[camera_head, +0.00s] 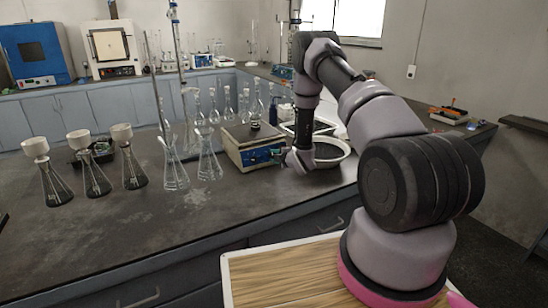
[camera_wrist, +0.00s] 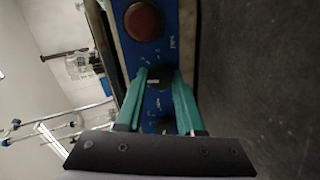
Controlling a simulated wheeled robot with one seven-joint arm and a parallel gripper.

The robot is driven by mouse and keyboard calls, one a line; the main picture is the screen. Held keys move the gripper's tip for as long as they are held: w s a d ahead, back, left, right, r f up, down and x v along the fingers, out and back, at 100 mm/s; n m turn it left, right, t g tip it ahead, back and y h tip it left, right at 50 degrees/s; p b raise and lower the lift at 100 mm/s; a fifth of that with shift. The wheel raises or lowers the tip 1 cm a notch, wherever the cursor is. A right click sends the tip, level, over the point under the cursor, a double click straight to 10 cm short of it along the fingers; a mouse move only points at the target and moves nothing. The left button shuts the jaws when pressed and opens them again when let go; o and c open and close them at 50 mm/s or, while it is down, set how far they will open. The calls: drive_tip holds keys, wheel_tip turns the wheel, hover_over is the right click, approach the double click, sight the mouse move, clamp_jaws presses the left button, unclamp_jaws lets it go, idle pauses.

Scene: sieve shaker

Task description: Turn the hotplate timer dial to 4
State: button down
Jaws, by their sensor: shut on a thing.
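The hotplate (camera_head: 245,155) stands on the dark bench, with a blue front panel that also fills the middle of the wrist view (camera_wrist: 132,108). On the panel, in the wrist view, a black dial (camera_wrist: 158,80) with a pale pointer mark sits between the teal fingers of my gripper (camera_wrist: 159,76). My gripper is shut on this dial. A red knob (camera_wrist: 143,22) lies above it in the picture, and another dark knob (camera_wrist: 163,124) shows below, partly between the fingers. The small numbers are too blurred to read. In the head view my gripper (camera_head: 279,154) is at the panel's right end.
A glass flask (camera_head: 255,115) stands on the hotplate. Two empty conical flasks (camera_head: 174,172) stand just left of it. Several flasks with white funnels (camera_head: 78,150) are further left. A white round basin (camera_head: 338,149) is close behind my wrist. The bench front is clear.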

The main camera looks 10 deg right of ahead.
drive_tip(key=m, duration=0.4)
drive_tip(key=shift+m, duration=0.4)
drive_tip(key=m, duration=0.4)
drive_tip(key=shift+m, duration=0.4)
drive_tip(key=m, duration=0.4)
drive_tip(key=shift+m, duration=0.3)
drive_tip(key=shift+m+h, duration=0.3)
drive_tip(key=shift+m, duration=1.6)
drive_tip(key=shift+f, duration=0.1)
drive_tip(key=c, duration=0.5)
unclamp_jaws()
drive_tip(key=shift+s, duration=0.1)
